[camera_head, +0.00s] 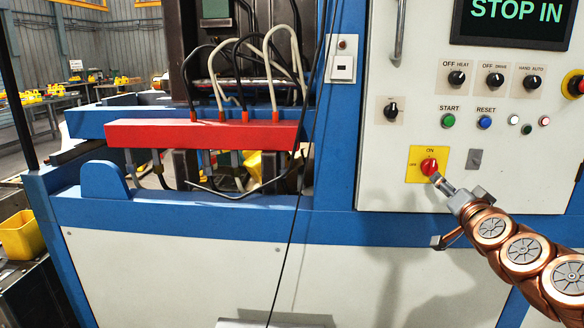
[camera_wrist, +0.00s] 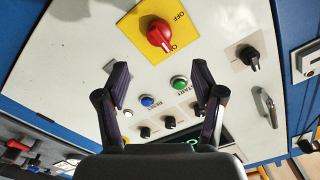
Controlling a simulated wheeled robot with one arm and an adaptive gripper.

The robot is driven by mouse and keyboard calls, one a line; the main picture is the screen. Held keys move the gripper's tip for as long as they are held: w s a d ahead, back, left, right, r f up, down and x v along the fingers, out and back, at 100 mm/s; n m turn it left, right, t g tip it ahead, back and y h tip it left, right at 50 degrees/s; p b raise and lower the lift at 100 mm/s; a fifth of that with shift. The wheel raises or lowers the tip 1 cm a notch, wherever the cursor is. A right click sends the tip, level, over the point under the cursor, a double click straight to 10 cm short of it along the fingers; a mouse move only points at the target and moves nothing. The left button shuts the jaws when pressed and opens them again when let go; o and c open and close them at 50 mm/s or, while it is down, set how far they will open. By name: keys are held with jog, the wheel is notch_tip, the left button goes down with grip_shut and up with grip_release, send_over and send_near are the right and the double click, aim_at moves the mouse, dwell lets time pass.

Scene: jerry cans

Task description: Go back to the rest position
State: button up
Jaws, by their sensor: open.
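My gripper (camera_wrist: 160,92) is open and empty in the wrist view, its two dark fingers apart with the control panel in front of them. The red rotary switch (camera_wrist: 161,34) on its yellow plate lies beyond the fingers in the wrist view. In the head view my gripper (camera_head: 437,180) is close to the red switch (camera_head: 429,166), at its lower right. I cannot tell from the head view whether they touch; the wrist view shows a gap. The switch plate carries the words ON and OFF.
The white control panel (camera_head: 375,165) has black knobs, a green START button (camera_head: 448,120), a blue RESET button (camera_head: 485,122) and a screen (camera_head: 515,20) reading "STOP IN". A red bar (camera_head: 205,134) with hoses is on the machine at left. A yellow bin (camera_head: 22,235) stands far left.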

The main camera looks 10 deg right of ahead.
jog(key=s+a+f+n+g+y, duration=0.1)
jog(key=a+f+n+g+y, duration=0.1)
jog(key=a+f, duration=0.35)
jog(key=a+f+n+g+y, duration=0.2)
jog(key=a+n+y, duration=0.1)
jog(key=a, duration=0.5)
jog(key=s+a+f+n+g+y, duration=0.1)
jog(key=a+f+n+g+y, duration=0.1)
jog(key=a+f, duration=0.35)
jog(key=s+a+f+n+g, duration=0.1)
jog(key=s+a+f+g, duration=0.35)
jog(key=s, duration=0.25)
jog(key=s+a+f+n+g, duration=0.2)
jog(key=s+a+f+g, duration=0.15)
jog(key=s+a, duration=0.3)
jog(key=s+d+f+g+h, duration=0.1)
jog(key=s+g, duration=0.2)
jog(key=s, duration=0.7)
jog(key=s+d+f+g+h, duration=0.1)
jog(key=s+f+g+h, duration=0.15)
jog(key=s, duration=0.65)
notch_tip(320, 180, up, 21)
jog(key=p, duration=1.9)
jog(key=shift+s+a+y, duration=0.2)
jog(key=shift+s+y, duration=0.05)
jog(key=shift+y, duration=0.2)
